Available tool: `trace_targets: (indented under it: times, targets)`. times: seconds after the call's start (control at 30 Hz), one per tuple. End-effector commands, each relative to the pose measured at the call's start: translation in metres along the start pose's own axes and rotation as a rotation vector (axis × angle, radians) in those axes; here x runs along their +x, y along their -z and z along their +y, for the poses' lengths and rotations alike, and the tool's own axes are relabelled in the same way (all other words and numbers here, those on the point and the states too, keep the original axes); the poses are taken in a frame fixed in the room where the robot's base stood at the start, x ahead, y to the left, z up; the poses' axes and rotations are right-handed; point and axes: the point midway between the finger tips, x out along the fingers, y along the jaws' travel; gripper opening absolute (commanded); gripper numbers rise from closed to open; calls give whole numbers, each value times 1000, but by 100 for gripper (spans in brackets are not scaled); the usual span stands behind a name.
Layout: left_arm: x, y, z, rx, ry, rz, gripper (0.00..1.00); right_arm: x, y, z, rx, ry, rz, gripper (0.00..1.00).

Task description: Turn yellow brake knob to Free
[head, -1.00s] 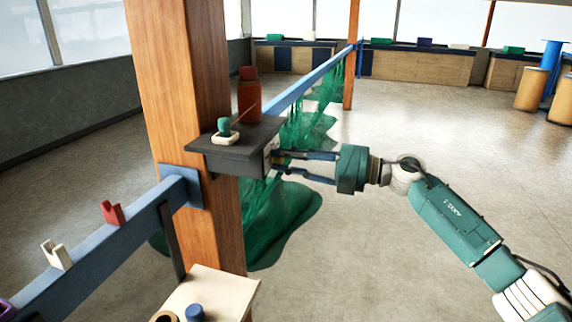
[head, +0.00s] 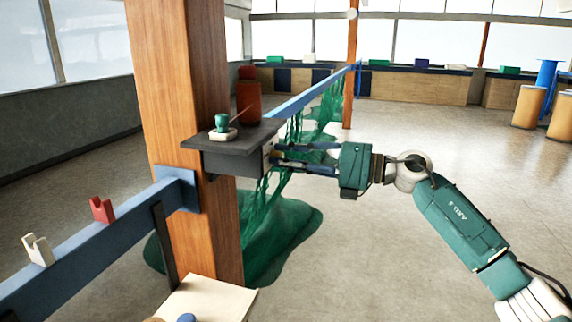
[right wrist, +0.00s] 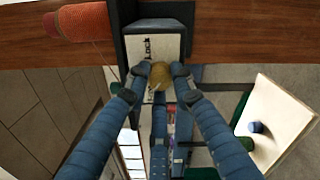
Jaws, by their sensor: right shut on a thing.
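The yellow brake knob (right wrist: 159,75) shows in the right wrist view, in front of a pale plate (right wrist: 150,50) with the word "Lock" on it. Part of the plate's lettering is hidden behind the knob and fingers. My right gripper (right wrist: 160,78) is shut on the knob, with blue fingers on both sides. In the head view my right gripper (head: 276,157) reaches in from the right to the end face of a dark box (head: 232,162) on a wooden post. The knob itself is hidden there by the fingers. My left gripper is not in view.
On the box's top stand a red-brown spool (head: 249,103) and a small green item on a white base (head: 222,128). Green netting (head: 285,235) hangs behind the post (head: 178,95). A blue rail (head: 85,245) runs to the left. Open floor lies to the right.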

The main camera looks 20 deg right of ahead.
Motion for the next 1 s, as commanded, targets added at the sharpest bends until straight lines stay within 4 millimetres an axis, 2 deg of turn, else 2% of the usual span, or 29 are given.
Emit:
trace_targets:
  times: [0.67,0.7,0.77,1.0]
  targets:
    - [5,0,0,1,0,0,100,0,-3,2,-61,-2,-6,0]
    - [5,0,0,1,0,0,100,0,-3,2,-60,-2,-7,29]
    - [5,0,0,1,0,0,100,0,-3,2,-60,-2,-7,40]
    - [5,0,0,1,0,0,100,0,-1,1,-59,-1,-3,40]
